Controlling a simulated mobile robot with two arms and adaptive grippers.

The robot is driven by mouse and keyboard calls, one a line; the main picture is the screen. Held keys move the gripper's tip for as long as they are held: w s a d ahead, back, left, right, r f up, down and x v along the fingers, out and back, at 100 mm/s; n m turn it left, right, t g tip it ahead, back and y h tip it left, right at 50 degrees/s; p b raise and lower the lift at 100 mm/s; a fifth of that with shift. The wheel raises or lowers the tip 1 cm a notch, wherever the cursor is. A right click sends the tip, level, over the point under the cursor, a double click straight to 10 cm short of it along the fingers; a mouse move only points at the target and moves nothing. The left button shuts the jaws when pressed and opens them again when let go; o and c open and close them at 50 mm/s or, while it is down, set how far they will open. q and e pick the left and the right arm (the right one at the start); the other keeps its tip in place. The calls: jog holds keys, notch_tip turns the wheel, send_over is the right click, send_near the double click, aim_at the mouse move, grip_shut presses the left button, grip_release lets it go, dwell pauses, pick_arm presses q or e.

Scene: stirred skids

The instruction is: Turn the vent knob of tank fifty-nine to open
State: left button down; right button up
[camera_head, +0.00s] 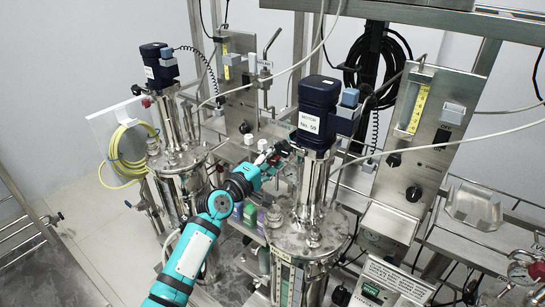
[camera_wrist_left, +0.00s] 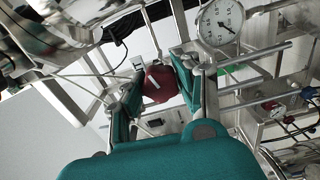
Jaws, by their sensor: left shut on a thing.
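The tank labelled "Motor No. 59" has a dark blue motor (camera_head: 318,112) on top of a steel column, in the middle of the head view. My left gripper (camera_head: 268,165) reaches in just left of that column. In the left wrist view a dark red knob (camera_wrist_left: 158,88) with a pale mark sits between the two fingers of my left gripper (camera_wrist_left: 160,78), which is shut on it. In the head view the knob is mostly hidden by the fingers and fittings. My right gripper is in neither view.
A round pressure gauge (camera_wrist_left: 221,21) is close beside the fingers. A second tank with a blue motor (camera_head: 158,66) stands at the left. A steel control panel (camera_head: 425,125) stands right of tank fifty-nine. Cables and pipes crowd the space; open floor (camera_head: 55,250) shows at lower left.

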pick_arm(q)
jog(key=shift+f+n, duration=0.1)
jog(key=shift+n, duration=0.6)
jog(key=c, duration=0.9)
grip_release()
jog(key=v, duration=1.2)
